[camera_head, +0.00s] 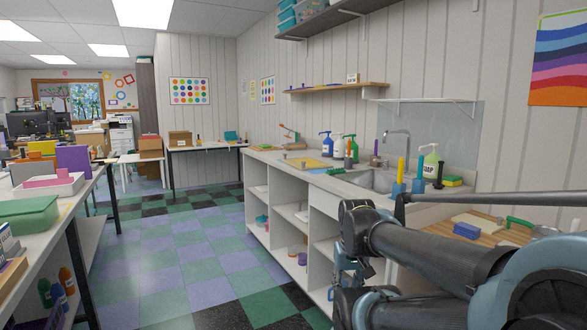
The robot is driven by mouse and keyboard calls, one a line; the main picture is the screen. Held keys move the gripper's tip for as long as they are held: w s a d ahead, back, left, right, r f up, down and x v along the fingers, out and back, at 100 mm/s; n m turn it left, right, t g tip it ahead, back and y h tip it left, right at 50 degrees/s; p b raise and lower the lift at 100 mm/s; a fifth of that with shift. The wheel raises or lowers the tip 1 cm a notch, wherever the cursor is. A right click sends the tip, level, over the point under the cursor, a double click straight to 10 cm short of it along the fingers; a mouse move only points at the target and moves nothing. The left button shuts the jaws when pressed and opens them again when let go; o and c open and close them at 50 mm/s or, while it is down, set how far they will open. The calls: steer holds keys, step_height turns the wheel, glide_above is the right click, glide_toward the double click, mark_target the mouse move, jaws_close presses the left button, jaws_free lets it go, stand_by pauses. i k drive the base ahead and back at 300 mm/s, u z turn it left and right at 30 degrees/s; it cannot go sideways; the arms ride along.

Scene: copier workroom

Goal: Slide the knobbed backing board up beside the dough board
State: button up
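A yellow board (307,163) lies flat on the far part of the counter, left of the sink, with a small grey knob-like piece near it. It is small in view, and I cannot tell for sure which board is the dough board or the knobbed backing board. A pale flat slab (476,220) lies on the wooden surface at the right, partly behind my arm. My arm fills the lower right. Part of what seems to be my gripper (344,272) shows in front of the counter's shelves, well apart from the yellow board; its fingers are mostly hidden.
Open shelves are below. A long table (60,208) with a green box (28,218) stands at left. The checkered floor between is clear.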

mark_target(303, 163)
steer(key=u, duration=0.65)
steer(key=i, duration=1.1)
steer(key=u, duration=0.35)
steer(key=i, duration=1.05)
steer(key=z, duration=0.6)
steer(key=i, duration=0.4)
steer(key=z, duration=0.3)
